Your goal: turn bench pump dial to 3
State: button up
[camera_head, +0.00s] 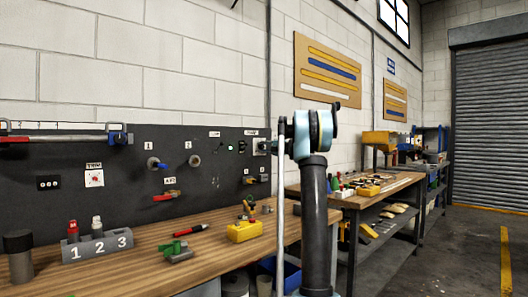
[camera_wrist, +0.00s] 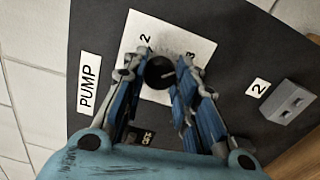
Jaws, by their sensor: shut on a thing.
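The fingers of my gripper (camera_wrist: 160,76) are shut on the knob from both sides. A small light mark shows at the knob's right side; which number it points to I cannot tell for sure. A PUMP label (camera_wrist: 89,82) is left of the plate. In the head view my arm hides most of the dial and gripper at the panel's right end.
A grey block (camera_wrist: 289,101) sticks out beside a label 2 in the wrist view. Dark panel (camera_head: 120,165) carries valves and switches. The wooden bench (camera_head: 130,262) below holds a numbered block (camera_head: 97,245), a yellow block (camera_head: 245,231) and tools. Open floor lies at right.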

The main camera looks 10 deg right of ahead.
jog(key=shift+d, duration=0.2)
jog(key=o, duration=1.1)
jog(key=shift+w+f, duration=0.15)
jog(key=shift+a, duration=0.1)
jog(key=v, duration=1.2)
